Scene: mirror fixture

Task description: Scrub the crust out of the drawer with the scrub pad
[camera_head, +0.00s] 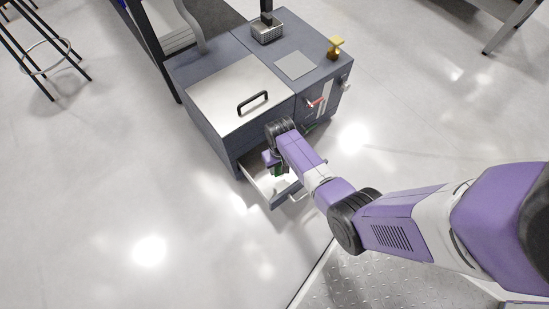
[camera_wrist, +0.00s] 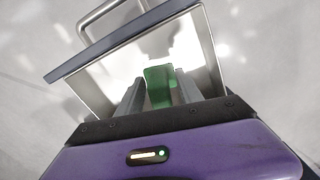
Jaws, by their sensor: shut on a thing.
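The open drawer (camera_head: 258,184) sticks out from the front of the dark grey cabinet. In the wrist view its grey front panel (camera_wrist: 120,43) and pale side wall (camera_wrist: 211,50) surround a bright interior. My gripper (camera_wrist: 160,92) is shut on a green block, which I take to be the scrub pad (camera_wrist: 159,76). The pad sits between the two grey fingers, over or inside the drawer; I cannot tell whether it touches the floor of the drawer. In the head view a bit of the green pad (camera_head: 279,171) shows below my wrist. I cannot make out the crust.
The cabinet (camera_head: 213,125) has a metal lid with a black handle (camera_head: 253,103) above the drawer. A red-handled part (camera_head: 316,103) and a yellow piece (camera_head: 335,46) are at its right. The drawer's handle (camera_wrist: 108,18) juts out in front. Open floor (camera_head: 130,200) lies to the left.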

